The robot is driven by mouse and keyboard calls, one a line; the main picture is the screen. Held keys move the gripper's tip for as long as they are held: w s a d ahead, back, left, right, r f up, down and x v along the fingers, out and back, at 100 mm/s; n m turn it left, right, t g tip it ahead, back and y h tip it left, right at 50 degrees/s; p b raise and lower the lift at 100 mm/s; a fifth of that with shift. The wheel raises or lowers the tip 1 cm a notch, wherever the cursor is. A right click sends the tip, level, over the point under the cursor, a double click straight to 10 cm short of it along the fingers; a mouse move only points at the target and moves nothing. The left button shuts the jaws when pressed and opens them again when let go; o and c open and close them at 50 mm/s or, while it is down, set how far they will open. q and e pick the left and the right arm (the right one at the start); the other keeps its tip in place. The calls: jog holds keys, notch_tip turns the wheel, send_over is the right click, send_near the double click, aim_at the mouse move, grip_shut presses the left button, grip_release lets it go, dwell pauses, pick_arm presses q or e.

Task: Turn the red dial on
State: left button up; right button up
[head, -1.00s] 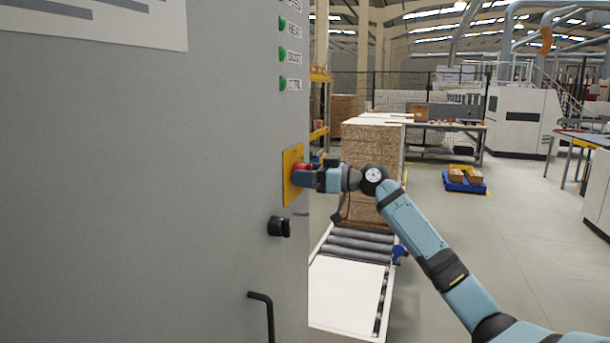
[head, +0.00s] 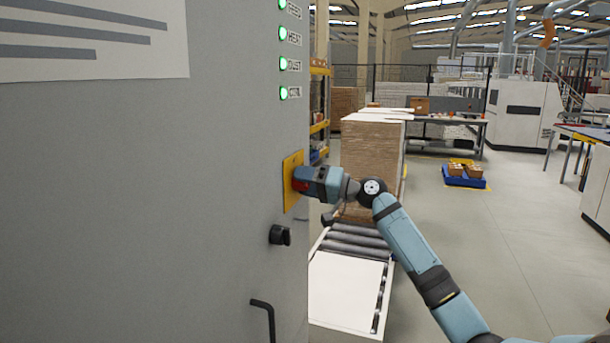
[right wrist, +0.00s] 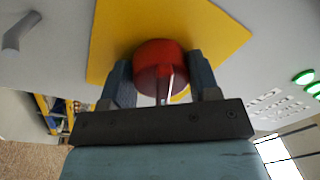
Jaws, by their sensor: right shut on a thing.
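The red dial (right wrist: 160,66) sits on a yellow plate (head: 290,183) on the grey cabinet front (head: 150,200). In the head view the dial is mostly hidden behind my right gripper (head: 303,180). In the right wrist view my right gripper (right wrist: 162,78) has one finger on each side of the dial and is shut on it. The gripper is rolled relative to the plate. Several green lamps (head: 283,63) above the dial are brightly lit. My left gripper is not in view.
A black knob (head: 280,235) and a black handle (head: 263,308) stick out of the cabinet below the plate. A roller conveyor (head: 355,240) with a stack of boards (head: 370,165) stands to the right.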

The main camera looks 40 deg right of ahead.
jog(key=shift+r+m+p, duration=0.15)
jog(key=shift+m+p, duration=0.5)
jog(key=shift+m, duration=0.35)
jog(key=shift+m+h+p, duration=0.3)
jog(key=shift+m+p, duration=1.05)
jog(key=shift+m, duration=0.45)
jog(key=o, duration=0.9)
jog(key=shift+f, duration=0.2)
